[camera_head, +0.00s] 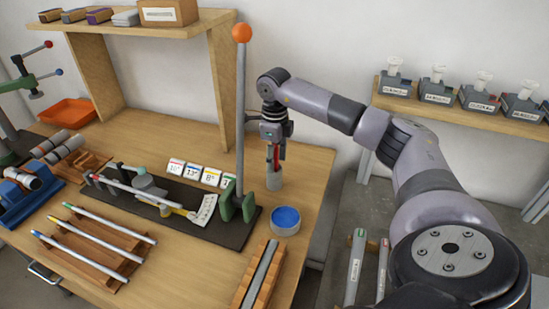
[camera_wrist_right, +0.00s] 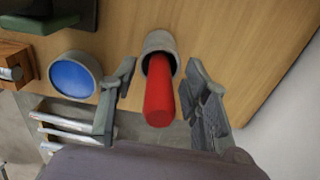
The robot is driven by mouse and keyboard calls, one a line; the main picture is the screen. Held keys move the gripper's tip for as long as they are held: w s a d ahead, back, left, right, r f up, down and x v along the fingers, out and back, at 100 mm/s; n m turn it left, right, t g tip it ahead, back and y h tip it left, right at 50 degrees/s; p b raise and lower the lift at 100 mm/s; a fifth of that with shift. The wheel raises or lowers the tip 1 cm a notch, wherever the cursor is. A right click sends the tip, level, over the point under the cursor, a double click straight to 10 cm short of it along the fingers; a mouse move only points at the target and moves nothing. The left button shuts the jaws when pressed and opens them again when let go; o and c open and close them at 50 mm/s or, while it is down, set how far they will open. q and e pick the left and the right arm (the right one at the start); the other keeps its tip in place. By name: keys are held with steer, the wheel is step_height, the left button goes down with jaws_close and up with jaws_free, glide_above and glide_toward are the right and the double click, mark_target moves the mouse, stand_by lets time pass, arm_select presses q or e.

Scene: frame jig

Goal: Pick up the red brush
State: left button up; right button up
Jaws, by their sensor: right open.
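The red brush (camera_wrist_right: 159,92) stands in a small grey cup (camera_wrist_right: 158,42) in the right wrist view, its red handle pointing up between my fingers. In the head view the red brush (camera_head: 270,158) shows as a thin red strip above the grey cup (camera_head: 273,179), partly covered by my gripper. My right gripper (camera_head: 273,157) is open and points down over the cup. In the right wrist view its fingers (camera_wrist_right: 157,92) stand on either side of the red handle, with gaps on both sides. The brush's lower end is hidden in the cup. My left gripper is not seen.
A round tin with a blue top (camera_head: 286,218) stands just in front of the cup. A tall lever with an orange ball (camera_head: 242,33) rises left of my gripper. A wooden block (camera_head: 257,275) lies at the front edge. The table's right edge is close.

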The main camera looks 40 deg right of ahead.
steer(key=shift+c, duration=0.2)
jaws_close()
stand_by(0.3)
